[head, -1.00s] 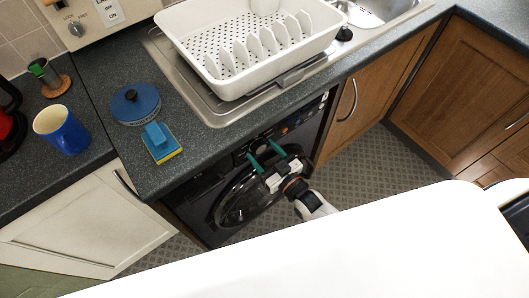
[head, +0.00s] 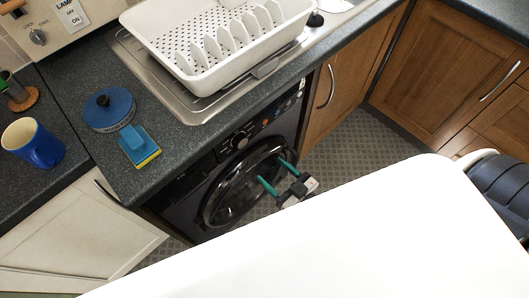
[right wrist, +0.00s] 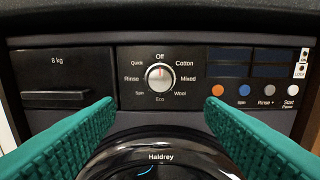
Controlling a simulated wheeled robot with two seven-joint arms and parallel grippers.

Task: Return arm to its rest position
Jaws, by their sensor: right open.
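My right gripper (head: 278,176) is open and empty, with its two green fingers apart in front of the black washing machine (head: 182,213). In the head view its fingers overlap the round door (head: 222,207) of the machine. In the right wrist view the green fingers (right wrist: 160,115) spread to either side of the machine's dial (right wrist: 160,78), with the door's top rim (right wrist: 158,150) between them. I cannot tell how far the fingertips are from the machine. Most of my right arm is hidden behind my white body. My left gripper is not in view.
The dark counter (head: 190,140) overhangs the machine. Wooden cupboards (head: 440,75) stand right; floor (head: 350,145) is clear there.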

